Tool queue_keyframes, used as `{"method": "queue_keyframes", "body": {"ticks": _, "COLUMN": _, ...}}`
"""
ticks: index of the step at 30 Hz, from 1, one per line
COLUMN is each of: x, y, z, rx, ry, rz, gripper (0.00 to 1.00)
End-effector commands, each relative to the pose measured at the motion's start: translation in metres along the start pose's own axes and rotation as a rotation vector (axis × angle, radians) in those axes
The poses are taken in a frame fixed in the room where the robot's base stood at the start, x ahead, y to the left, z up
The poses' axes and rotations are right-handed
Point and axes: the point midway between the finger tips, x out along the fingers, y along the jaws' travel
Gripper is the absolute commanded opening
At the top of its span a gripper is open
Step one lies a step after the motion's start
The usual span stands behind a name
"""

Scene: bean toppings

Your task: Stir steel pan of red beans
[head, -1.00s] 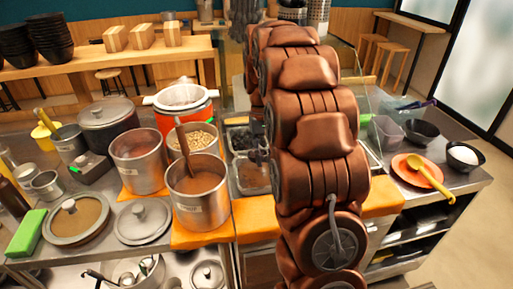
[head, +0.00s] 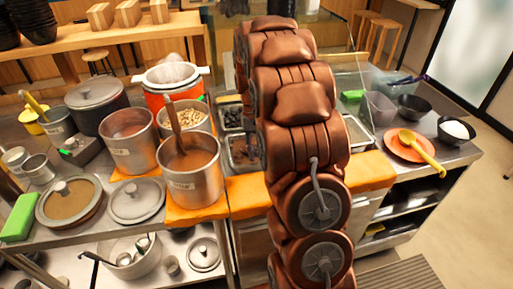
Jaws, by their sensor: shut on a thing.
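A steel pan (head: 196,185) with brown-red contents stands on an orange cloth at the counter's front; a brown wooden spoon or paddle (head: 176,124) leans upright in it. A second steel pan (head: 133,155) with reddish-brown contents stands behind it to the left. I cannot read the labels or tell which holds red beans. A third steel pan holds pale beans (head: 184,117) at the back. My arm rises through the middle of the view, right of the pans. My gripper is hidden behind the arm, and I cannot see what it holds.
Two lidded pots, a lid (head: 136,200) and a green block (head: 19,217) lie left. An orange pot (head: 166,100) stands behind the pans. Steel trays of toppings sit partly behind my arm. At right are an orange plate (head: 398,150) with a yellow spoon and dark bowls (head: 412,108).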

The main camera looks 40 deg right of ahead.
Motion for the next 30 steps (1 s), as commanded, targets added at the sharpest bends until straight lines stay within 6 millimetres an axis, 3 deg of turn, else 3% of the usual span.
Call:
{"method": "queue_keyframes", "body": {"ticks": 15, "x": 0.026, "y": 0.000, "z": 0.003, "rx": 0.001, "ry": 0.145, "rz": 0.000, "gripper": 0.00}}
{"method": "queue_keyframes", "body": {"ticks": 30, "x": 0.026, "y": 0.000, "z": 0.004, "rx": 0.000, "ry": 0.162, "rz": 0.000, "gripper": 0.00}}
